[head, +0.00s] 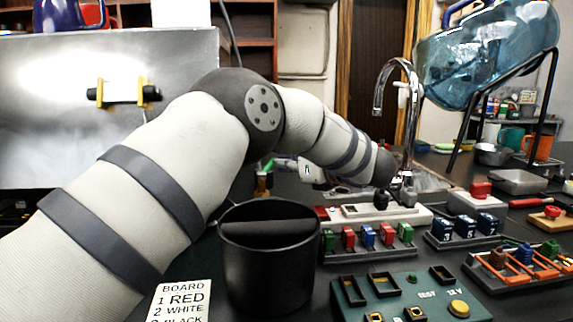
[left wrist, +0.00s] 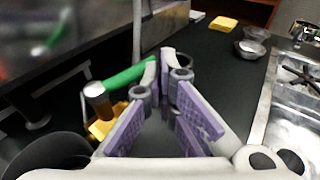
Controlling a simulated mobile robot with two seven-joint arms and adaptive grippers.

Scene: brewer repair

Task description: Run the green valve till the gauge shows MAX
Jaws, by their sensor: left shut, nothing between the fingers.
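In the left wrist view a green lever handle (left wrist: 130,76) extends to the right from a dark, brass-coloured fitting (left wrist: 97,100) with yellow parts below it. My left gripper (left wrist: 167,62), with purple finger pads, is shut and empty. Its left fingertip is right at the free end of the green handle; I cannot tell whether they touch. In the head view my left gripper (head: 286,164) is small and partly hidden behind my forearm, beside the brass-coloured fitting (head: 262,184). No gauge reading can be made out. My right gripper is not in view.
A black bin (head: 268,265) stands in front of my left arm. Racks of coloured parts (head: 368,236) and a green test board (head: 405,300) fill the bench to the right. A metal sink (left wrist: 290,105) lies right in the left wrist view, with bare dark counter beside it.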

